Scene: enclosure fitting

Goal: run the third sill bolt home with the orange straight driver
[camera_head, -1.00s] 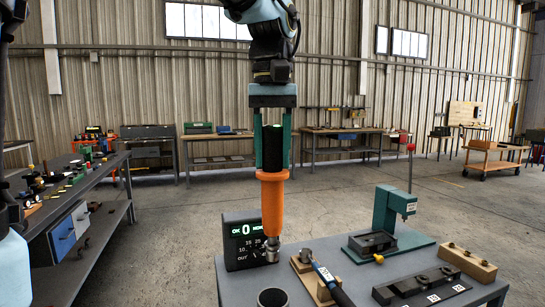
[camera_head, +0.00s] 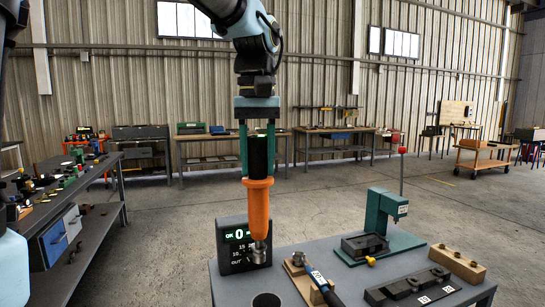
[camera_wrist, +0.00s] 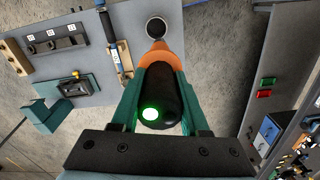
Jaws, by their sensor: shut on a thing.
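My gripper (camera_head: 258,150) is shut on the orange straight driver (camera_head: 258,207), around its black upper body. The driver hangs upright with its metal tip pointing down, in front of the display box at the table's left side. In the wrist view the orange driver (camera_wrist: 162,56) points away from my gripper (camera_wrist: 160,95), and a green light glows on its black end. A black round holder (camera_head: 266,300) on the table shows below the tip, apart from it in the head view. I cannot make out a sill bolt in these frames.
A display box (camera_head: 236,245) reads "OK 0". The grey table (camera_head: 335,280) also bears a torque wrench (camera_head: 325,288) on a wooden rest, a teal press (camera_head: 382,225), a dark numbered block (camera_head: 412,288) and a wooden block (camera_head: 458,262). A bench (camera_head: 65,215) stands at the left.

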